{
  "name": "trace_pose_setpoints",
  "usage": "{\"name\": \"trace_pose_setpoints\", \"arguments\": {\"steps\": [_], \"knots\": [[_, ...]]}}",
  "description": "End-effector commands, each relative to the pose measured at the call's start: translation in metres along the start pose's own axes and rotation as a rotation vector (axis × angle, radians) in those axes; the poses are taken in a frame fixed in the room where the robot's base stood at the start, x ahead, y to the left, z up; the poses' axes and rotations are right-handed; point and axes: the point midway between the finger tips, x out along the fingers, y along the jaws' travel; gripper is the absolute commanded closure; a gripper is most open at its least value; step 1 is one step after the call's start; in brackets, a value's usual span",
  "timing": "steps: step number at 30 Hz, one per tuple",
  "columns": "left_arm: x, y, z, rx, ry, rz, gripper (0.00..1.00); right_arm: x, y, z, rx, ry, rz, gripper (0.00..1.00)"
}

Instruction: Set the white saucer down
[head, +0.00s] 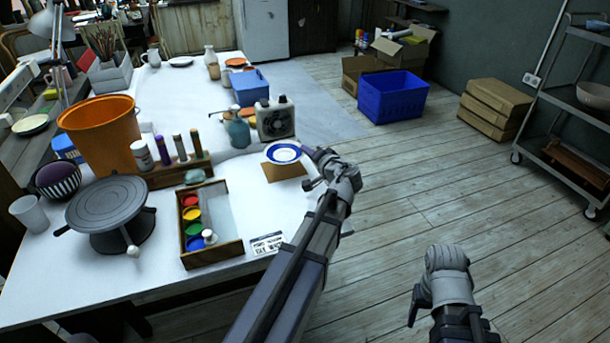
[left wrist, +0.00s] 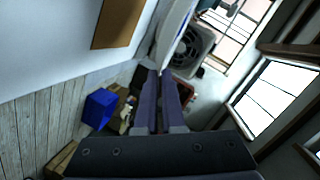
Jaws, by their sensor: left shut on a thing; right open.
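The white saucer (head: 284,153) has a blue ring and is at the table's right edge in the head view. My left gripper (head: 312,154) is shut on its right rim. In the left wrist view the saucer (left wrist: 172,32) shows nearly edge-on at the fingertips (left wrist: 160,76). A brown square mat (head: 285,173) lies on the white table (head: 190,284), just below the saucer in the head view. The mat (left wrist: 117,22) looks apart from the saucer in the left wrist view. My right gripper (head: 415,302) is open and empty over the floor.
A small fan heater (head: 275,119) and a teal bottle (head: 238,131) stand just behind the saucer. A paint box (head: 211,225), a grey turntable (head: 108,212) and an orange bucket (head: 103,135) stand to the left. A printed card (head: 267,243) lies near the front edge.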

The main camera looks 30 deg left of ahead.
Motion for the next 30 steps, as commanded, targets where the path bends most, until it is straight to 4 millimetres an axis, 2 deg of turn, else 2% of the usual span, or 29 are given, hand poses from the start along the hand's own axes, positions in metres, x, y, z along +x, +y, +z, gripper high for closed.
{"name": "trace_pose_setpoints", "arguments": {"steps": [1,11,20,30], "knots": [[0.004,0.013,0.007,0.001,0.000,-0.001,1.00,0.016,-0.002,-0.001,0.000,0.000,0.000,0.36],[0.006,0.020,0.012,0.001,0.000,-0.001,1.00,0.024,-0.002,-0.001,0.000,0.000,0.000,0.36],[0.014,0.049,0.028,0.000,0.000,-0.001,1.00,0.058,-0.005,-0.003,0.000,0.000,0.000,0.36],[0.014,0.048,0.028,0.000,0.000,-0.001,1.00,0.057,-0.005,-0.003,0.000,0.000,0.000,0.36]]}}
